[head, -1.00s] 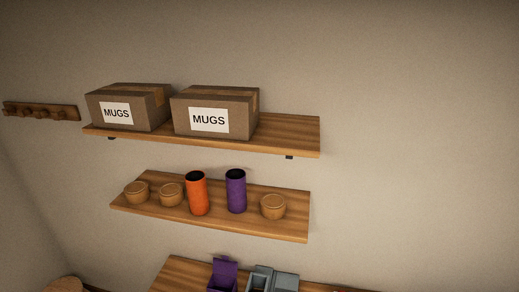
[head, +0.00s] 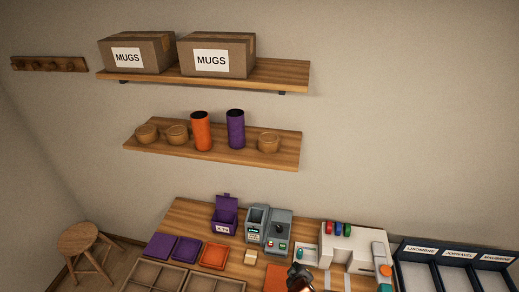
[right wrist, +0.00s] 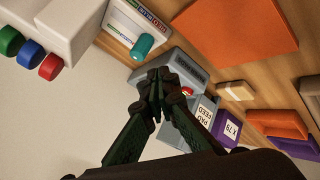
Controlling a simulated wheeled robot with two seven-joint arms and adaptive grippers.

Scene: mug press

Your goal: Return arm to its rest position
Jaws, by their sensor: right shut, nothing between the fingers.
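My right gripper (head: 300,275) shows at the bottom of the head view, above the front part of the workbench (head: 184,212). In the right wrist view my right gripper (right wrist: 155,95) has its dark fingers together, with nothing between them. It hangs in front of the grey machine (head: 270,232), which also shows behind the fingers in the right wrist view (right wrist: 176,68). The gripper seems apart from the machine. My left gripper is not in view.
A white press-like unit (head: 345,240) with coloured knobs stands right of the grey machine. A purple bin (head: 225,215), purple trays (head: 160,246) and an orange tray (head: 214,256) are to the left. Labelled dark bins (head: 455,270) stand at right. Shelves (head: 285,155) hang above.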

